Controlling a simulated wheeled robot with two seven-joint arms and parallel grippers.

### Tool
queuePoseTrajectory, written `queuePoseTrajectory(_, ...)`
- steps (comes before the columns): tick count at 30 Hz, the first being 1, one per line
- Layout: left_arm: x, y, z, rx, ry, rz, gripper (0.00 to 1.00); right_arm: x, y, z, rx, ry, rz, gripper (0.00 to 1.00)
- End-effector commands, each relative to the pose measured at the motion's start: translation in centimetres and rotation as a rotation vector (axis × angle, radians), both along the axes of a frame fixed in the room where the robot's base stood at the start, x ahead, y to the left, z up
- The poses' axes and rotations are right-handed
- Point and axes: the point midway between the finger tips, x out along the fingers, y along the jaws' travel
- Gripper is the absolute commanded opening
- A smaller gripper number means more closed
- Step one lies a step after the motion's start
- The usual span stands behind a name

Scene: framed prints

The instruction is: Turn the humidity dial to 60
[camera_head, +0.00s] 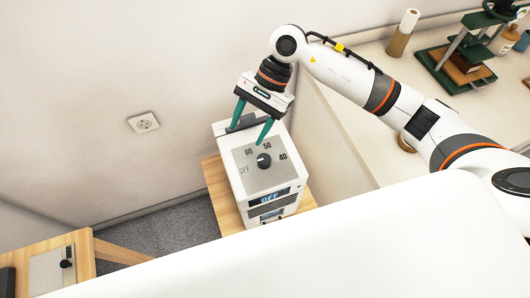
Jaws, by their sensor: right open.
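The humidity dial (264,161) is a small black knob on the grey top panel of a white box-shaped device (233,192). Labels OFF, 60, 50 and 40 are printed around the knob. The display (269,197) on the device's front reads OFF. The exact direction of the knob's pointer is too small to tell. My right gripper (249,132) has teal fingers and is open and empty. Its fingers hang over the far part of the device's top, beyond the dial in the picture and apart from it. My left gripper is not in view.
The device stands on a wooden stand (216,185). A pale counter (345,112) at the right holds a green press (457,64) and a paper roll (402,34). A wooden table (82,258) is at the lower left. A wall socket (143,122) is on the wall. My white body fills the lower foreground.

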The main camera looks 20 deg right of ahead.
Motion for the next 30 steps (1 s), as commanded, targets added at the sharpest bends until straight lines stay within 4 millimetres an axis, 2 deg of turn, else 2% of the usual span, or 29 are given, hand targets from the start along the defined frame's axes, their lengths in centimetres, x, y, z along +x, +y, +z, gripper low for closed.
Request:
queuePoseTrajectory(1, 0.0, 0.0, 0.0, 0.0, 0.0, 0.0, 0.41, 0.6, -2.0, -0.3, -0.088, -0.021, 0.039, 0.56)
queuePoseTrajectory(3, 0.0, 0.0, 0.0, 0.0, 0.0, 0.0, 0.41, 1.0, -4.1, -0.5, -0.18, -0.034, 0.081, 0.56)
queuePoseTrajectory(7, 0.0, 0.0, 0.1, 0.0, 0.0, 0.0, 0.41, 1.2, -5.9, -0.8, -0.259, -0.037, 0.118, 0.56)
queuePoseTrajectory(13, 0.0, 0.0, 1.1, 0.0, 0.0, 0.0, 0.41, 0.4, -5.3, -2.8, -0.261, -0.032, 0.123, 0.56)
queuePoseTrajectory(24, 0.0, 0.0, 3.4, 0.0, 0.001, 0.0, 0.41, -1.6, -3.4, -9.4, -0.258, -0.032, 0.121, 0.56)
queuePoseTrajectory(30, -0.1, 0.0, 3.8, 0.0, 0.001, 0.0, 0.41, -2.0, -2.9, -11.3, -0.258, -0.036, 0.119, 0.56)
